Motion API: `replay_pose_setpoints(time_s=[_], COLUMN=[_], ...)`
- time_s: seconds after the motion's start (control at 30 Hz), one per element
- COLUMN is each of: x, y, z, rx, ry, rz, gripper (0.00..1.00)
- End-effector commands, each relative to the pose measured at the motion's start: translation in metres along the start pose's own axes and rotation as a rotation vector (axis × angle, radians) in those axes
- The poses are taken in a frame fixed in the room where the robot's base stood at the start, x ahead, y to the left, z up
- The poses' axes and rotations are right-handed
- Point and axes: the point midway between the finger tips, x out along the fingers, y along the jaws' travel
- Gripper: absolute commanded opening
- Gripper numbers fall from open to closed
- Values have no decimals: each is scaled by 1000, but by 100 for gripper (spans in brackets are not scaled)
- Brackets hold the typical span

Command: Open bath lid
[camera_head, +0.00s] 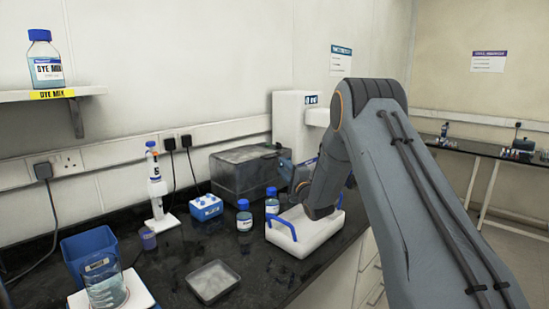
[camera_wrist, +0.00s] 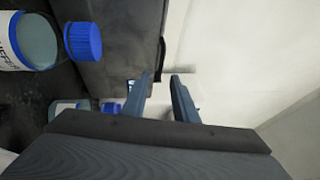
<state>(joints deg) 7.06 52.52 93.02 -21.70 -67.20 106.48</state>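A dark grey box-shaped bath (camera_head: 240,178) with a flat lid (camera_head: 240,153) stands at the back of the bench, and its lid looks closed. In the wrist view a dark grey body (camera_wrist: 112,45), apparently the bath, fills the upper left. My gripper (camera_wrist: 160,78) is open, with a gap between its two blue-grey fingers. The dark body's right edge lies just beyond the fingertips, and I cannot tell whether they touch it. In the head view my gripper is at the bath's right end, partly hidden by my arm.
Two blue-capped bottles (camera_head: 244,216) (camera_head: 272,201) stand in front of the bath. A white unit with blue handles (camera_head: 300,240) sits below my arm. A blue rack (camera_head: 206,207), pipette stand (camera_head: 156,190), tray (camera_head: 213,281) and beaker (camera_head: 105,285) are left. A bottle (camera_wrist: 25,40) is close in the wrist view.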

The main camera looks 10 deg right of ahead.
Motion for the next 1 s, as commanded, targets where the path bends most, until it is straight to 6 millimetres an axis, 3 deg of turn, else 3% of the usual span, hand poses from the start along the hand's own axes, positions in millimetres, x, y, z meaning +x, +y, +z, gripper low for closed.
replay_pose_setpoints(time_s=[0.5, 0.97, 1.0], x=[65, 75, 75], y=[0, 0, 0], z=[1, 0, 0], rx=[-1, -1, -1], ry=[0, 0, 0], rz=[0, 0, 0], gripper=[26, 26, 19])
